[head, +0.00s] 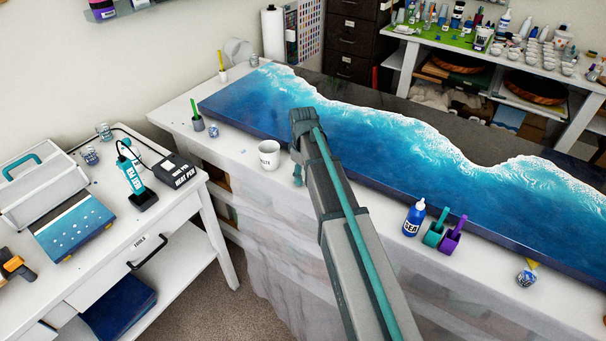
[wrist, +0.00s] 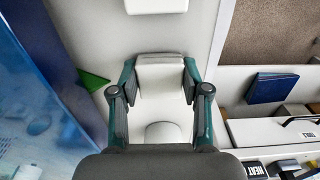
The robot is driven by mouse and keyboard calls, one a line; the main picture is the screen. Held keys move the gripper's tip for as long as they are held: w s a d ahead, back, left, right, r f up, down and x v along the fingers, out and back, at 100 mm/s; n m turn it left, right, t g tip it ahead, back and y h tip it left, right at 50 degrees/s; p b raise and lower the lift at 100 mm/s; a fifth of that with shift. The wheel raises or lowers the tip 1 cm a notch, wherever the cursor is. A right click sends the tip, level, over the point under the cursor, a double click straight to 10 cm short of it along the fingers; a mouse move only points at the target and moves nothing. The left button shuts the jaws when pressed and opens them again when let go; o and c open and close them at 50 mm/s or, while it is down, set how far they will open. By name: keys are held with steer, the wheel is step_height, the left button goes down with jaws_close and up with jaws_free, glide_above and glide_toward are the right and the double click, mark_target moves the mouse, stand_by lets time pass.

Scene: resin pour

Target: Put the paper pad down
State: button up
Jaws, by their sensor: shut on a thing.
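My gripper (wrist: 160,82) has its two dark-padded fingers closed on either side of a white block-like thing, which I take to be the paper pad (wrist: 160,76). In the head view my gripper (head: 298,172) is over the front strip of the long white table, just right of a white cup (head: 268,154). My own arm hides the pad there. I cannot tell whether the pad touches the tabletop.
The blue wave panel (head: 370,140) fills most of the long table (head: 232,152). A glue bottle (head: 413,218), teal holder (head: 436,232) and purple holder (head: 452,236) stand right of my arm. A green triangle (wrist: 93,80) lies beside the gripper. The tool table (head: 88,262) is left.

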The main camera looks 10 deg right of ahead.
mark_target(303, 175)
steer(key=shift+f, duration=0.15)
steer(key=o, duration=1)
step_height(303, 175, up, 12)
steer(key=b, duration=0.2)
steer(key=shift+r+b, duration=0.2)
steer(key=shift+b, duration=0.2)
